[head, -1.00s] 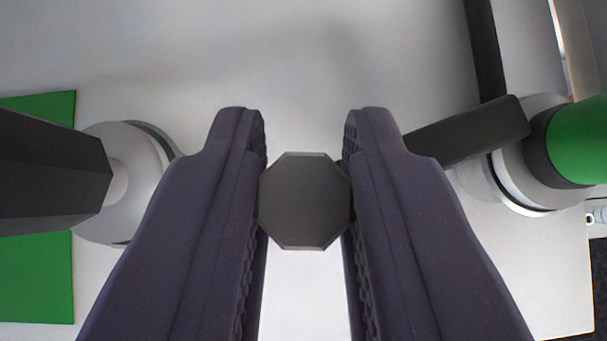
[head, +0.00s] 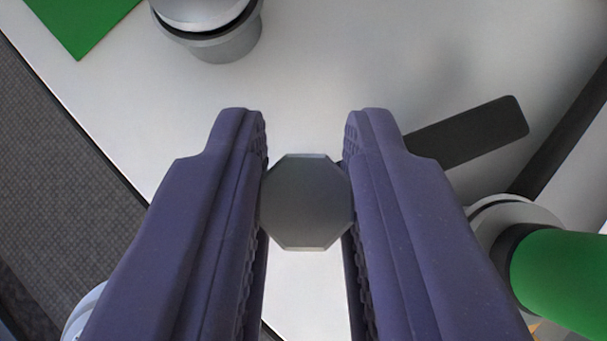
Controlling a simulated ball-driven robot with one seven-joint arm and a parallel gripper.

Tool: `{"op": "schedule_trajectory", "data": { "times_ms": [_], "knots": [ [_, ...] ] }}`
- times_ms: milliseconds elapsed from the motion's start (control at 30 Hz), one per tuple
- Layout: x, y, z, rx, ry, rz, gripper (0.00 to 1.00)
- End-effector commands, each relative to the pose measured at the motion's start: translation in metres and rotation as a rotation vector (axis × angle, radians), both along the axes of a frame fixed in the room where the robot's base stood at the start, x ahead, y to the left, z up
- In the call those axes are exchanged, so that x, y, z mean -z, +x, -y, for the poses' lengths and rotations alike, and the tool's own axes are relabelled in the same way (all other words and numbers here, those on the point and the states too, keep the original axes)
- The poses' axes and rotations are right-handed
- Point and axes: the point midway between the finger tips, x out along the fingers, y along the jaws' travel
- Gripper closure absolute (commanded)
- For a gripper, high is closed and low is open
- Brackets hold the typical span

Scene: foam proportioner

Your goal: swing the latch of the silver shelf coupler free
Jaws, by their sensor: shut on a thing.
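My gripper (head: 305,130) is shut on a dark grey octagonal knob (head: 306,202), one finger on each side of it. A flat dark bar (head: 470,132) shows beyond the right finger, slanting up to the right; it seems to be the latch arm that goes with the knob, but the join is hidden by the finger. A silver coupler (head: 515,212) with a thick green hose (head: 565,275) is at the lower right. The bar's free end is clear of the coupler in the picture, over bare white surface.
Another silver round fitting (head: 215,30) stands at the top left, near a green panel (head: 78,20). The white shelf surface (head: 330,60) is bare in the middle. Its edge runs down the left, with grey floor (head: 60,170) beyond. A dark strip (head: 565,130) borders the right.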

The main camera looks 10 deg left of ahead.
Motion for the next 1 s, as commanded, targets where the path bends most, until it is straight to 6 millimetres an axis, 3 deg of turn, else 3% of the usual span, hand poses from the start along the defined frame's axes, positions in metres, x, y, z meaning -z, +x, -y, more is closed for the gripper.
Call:
{"op": "schedule_trajectory", "data": {
  "times_ms": [700,733,833,1000],
  "knots": [
    [0.0001,-0.0023,0.0018,-0.081,-0.001,0.000,1.00],
    [0.0001,-0.0023,0.0018,-0.081,-0.001,0.000,0.74],
    [0.0001,-0.0023,0.0018,-0.081,0.000,0.000,0.51],
    [0.0003,-0.0025,0.0019,-0.080,0.000,-0.001,0.51]
  ]
}}
